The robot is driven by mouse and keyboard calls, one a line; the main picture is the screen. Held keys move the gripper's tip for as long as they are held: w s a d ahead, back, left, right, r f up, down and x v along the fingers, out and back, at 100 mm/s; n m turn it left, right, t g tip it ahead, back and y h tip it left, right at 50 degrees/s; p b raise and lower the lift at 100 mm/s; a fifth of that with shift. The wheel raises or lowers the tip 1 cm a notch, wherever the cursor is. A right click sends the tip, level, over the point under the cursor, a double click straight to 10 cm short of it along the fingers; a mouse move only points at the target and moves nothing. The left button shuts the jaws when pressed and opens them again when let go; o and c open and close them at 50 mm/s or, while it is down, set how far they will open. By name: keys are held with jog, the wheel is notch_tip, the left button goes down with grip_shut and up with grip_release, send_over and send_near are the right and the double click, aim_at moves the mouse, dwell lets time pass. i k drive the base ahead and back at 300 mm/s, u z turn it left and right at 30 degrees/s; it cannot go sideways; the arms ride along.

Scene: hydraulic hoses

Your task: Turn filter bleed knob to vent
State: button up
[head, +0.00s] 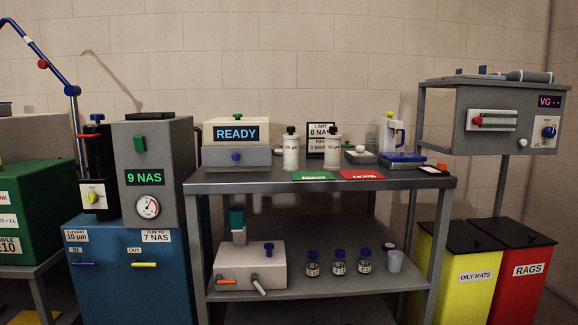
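A black filter housing (97,150) stands upright on the blue filter unit (130,285) at the left, with a blue cap (97,117) on top. Low on its front is a yellow knob (93,198) on a pale plate. The plate's markings are too small to read, so I cannot tell the knob's setting or whether it is the bleed knob. A red part (88,135) sticks out to the left of the housing. My gripper is not in view.
A grey cabinet reading 9 NAS (152,177) with a gauge stands right of the filter housing. A blue pipe (45,65) slants down from the upper left. A green box (35,215) stands at left. A grey workbench (230,187) fills the middle.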

aim_at(90, 197)
jog(key=u, duration=1.55)
jog(key=i, duration=1.25)
jog(key=z, duration=0.35)
